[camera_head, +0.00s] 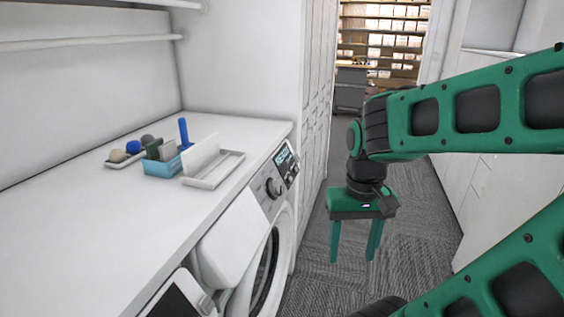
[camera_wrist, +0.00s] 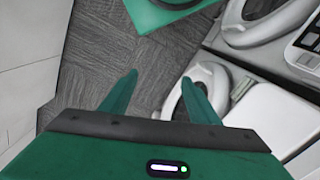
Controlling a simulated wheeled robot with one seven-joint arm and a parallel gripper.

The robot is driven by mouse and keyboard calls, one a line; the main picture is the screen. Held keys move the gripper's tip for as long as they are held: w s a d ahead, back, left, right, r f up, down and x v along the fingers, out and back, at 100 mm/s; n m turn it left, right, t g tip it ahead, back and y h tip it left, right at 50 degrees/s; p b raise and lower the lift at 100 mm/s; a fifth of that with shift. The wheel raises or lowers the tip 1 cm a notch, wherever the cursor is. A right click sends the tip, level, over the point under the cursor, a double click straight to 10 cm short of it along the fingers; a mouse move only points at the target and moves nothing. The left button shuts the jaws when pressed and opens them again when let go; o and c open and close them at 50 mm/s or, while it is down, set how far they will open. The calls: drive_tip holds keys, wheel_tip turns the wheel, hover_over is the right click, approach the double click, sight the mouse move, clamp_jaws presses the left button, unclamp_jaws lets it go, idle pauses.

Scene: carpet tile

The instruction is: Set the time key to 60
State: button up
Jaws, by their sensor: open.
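In the head view a white washing machine (camera_head: 234,243) stands under the white counter. Its front panel (camera_head: 280,172) carries a round dial (camera_head: 273,188), a lit display (camera_head: 283,156) and small keys too small to read, so I cannot tell which is the time key. My green gripper (camera_head: 352,256) hangs over the carpet to the right of the panel, pointing down, clear of the machine. Its two fingers are apart with nothing between them. The wrist view also shows the open fingers (camera_wrist: 160,88) above the grey carpet, with parts of white machines at the right.
On the counter (camera_head: 100,195) are a blue container (camera_head: 163,167), a white tray (camera_head: 213,172) and several small balls on another tray. White cabinets (camera_head: 480,190) line the right side. The carpeted aisle between is free and runs towards shelves at the back.

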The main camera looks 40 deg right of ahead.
clamp_jaws()
idle(1.5)
